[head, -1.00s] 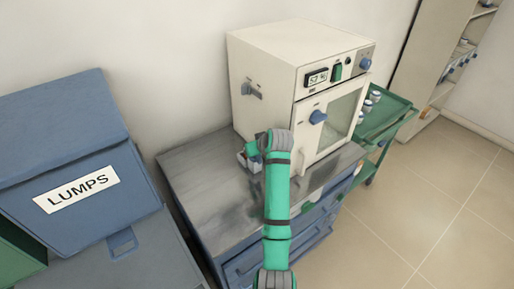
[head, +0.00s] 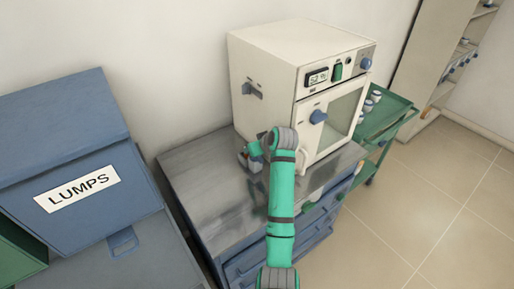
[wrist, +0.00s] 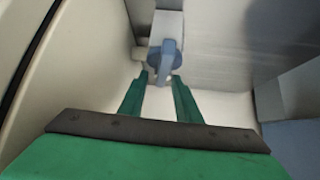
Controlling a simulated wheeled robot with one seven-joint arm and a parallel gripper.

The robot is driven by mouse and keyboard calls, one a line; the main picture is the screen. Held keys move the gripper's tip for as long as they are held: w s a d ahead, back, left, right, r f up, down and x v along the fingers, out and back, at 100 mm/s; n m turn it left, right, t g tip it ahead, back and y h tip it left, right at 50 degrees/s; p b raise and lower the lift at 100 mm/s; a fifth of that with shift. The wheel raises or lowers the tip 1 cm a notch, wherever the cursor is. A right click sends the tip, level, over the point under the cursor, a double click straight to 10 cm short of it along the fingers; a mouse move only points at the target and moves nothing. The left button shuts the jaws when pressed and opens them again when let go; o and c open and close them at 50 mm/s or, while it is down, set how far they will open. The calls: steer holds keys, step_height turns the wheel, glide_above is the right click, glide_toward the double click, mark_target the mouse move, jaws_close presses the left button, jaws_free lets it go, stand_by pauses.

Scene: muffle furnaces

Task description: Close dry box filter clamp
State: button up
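The dry box (head: 265,65) is a cream cabinet on a metal-topped bench. The filter clamp (head: 247,89), a small blue-grey lever on a grey mount, sits on its left side wall. In the wrist view a blue lever on a light grey block, which looks like the clamp (wrist: 166,60), is just beyond the fingertips. My gripper (wrist: 159,78) is open, its two green fingers apart with nothing held between them. I cannot tell whether the fingers touch the lever. In the head view my gripper's fingers are not clear, and my wrist is below the clamp, in front of the box.
A blue LUMPS bin (head: 70,150) stands at left. A green cart (head: 385,115) with jars and a shelf unit (head: 425,60) stand at right. The box's front door has a blue knob (head: 318,116).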

steer(key=shift+r, duration=0.1)
steer(key=shift+s+d+r, duration=0.15)
steer(key=shift+s+r, duration=0.1)
steer(key=shift+r, duration=0.05)
steer(key=v, duration=1)
steer(key=shift+f, duration=0.1)
